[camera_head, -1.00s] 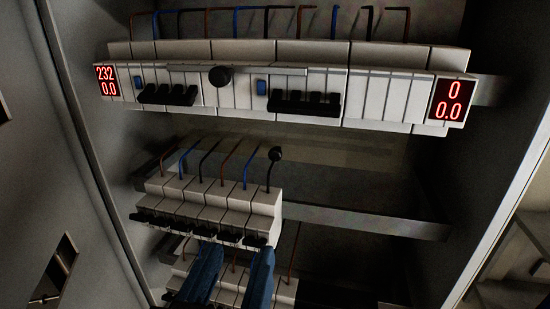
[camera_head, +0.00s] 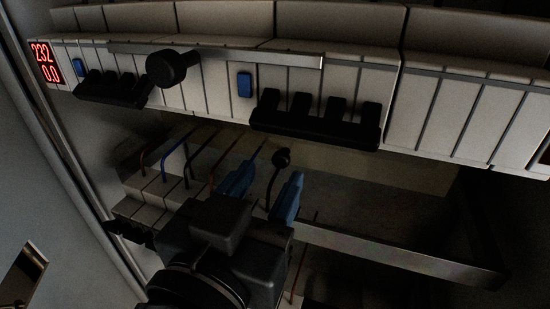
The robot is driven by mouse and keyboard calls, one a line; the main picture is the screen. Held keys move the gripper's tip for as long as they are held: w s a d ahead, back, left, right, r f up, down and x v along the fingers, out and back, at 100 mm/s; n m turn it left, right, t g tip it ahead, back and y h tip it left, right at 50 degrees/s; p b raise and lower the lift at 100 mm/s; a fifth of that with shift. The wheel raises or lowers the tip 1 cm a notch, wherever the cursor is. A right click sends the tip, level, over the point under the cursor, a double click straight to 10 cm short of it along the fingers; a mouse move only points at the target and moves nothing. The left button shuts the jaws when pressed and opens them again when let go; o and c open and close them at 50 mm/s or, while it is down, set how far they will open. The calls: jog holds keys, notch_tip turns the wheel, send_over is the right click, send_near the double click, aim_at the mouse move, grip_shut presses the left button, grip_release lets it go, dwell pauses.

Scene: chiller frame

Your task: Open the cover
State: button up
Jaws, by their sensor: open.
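No plainly separate cover shows. A round black knob (camera_head: 172,68) sticks out from the front of the upper row of white modules, just below a thin grey strip (camera_head: 225,54) that runs along the row. Whether the strip belongs to a cover, I cannot tell. My gripper (camera_head: 270,172) has two blue fingers, open and apart, pointing up in front of the lower module row. My dark wrist hides much of the lower row.
Black switch banks (camera_head: 315,118) and blue buttons (camera_head: 245,84) sit on the upper row. A red display (camera_head: 46,63) is at its left end. A metal rail (camera_head: 390,252) crosses lower right. The cabinet's left side wall (camera_head: 70,190) is close to the lower modules (camera_head: 150,195).

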aim_at(284, 140)
jog(key=shift+x, duration=1.4)
jog(key=shift+c, duration=0.2)
grip_shut()
